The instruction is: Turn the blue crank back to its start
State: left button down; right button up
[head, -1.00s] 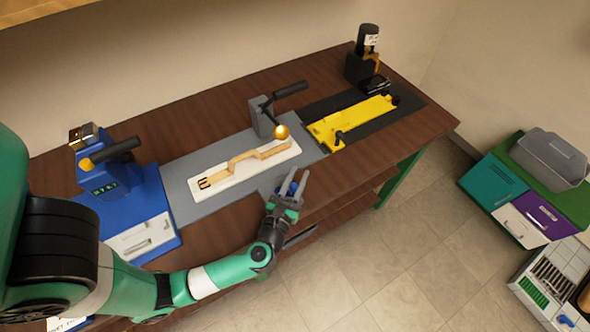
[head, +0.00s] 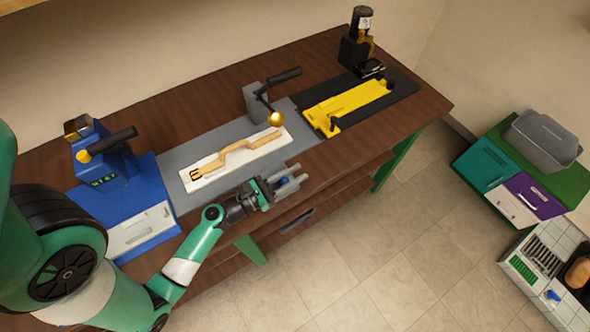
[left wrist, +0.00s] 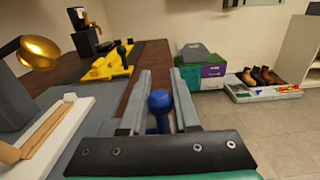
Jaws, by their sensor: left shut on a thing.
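The blue crank's knob (head: 285,182) is at the front edge of the grey fixture plate (head: 180,160), mostly covered by my left gripper in the head view. My left gripper (head: 291,183) reaches in from the left, its fingers pointing right along the bench's front edge, and is shut on the knob. In the left wrist view the round blue knob (left wrist: 160,106) stands between the two grey fingers (left wrist: 161,98). The crank's arm and pivot are hidden, so its angle cannot be read. My right gripper is not in view.
A yellow fixture (head: 345,108) is to the right, a blue machine (head: 105,165) to the left. Open floor lies in front.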

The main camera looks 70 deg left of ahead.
pick_arm(q)
jog(key=shift+s+d+m+h+p, duration=0.2)
jog(key=shift+m+h, duration=0.4)
jog(key=shift+h, duration=0.35)
jog(key=shift+s+d+m+h+p, duration=0.1)
jog(key=shift+s+d+m+h, duration=0.1)
jog(key=shift+m+h, duration=0.6)
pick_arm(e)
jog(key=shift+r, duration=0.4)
pick_arm(q)
jog(key=c, duration=0.7)
grip_release()
jog(key=shift+o, duration=0.2)
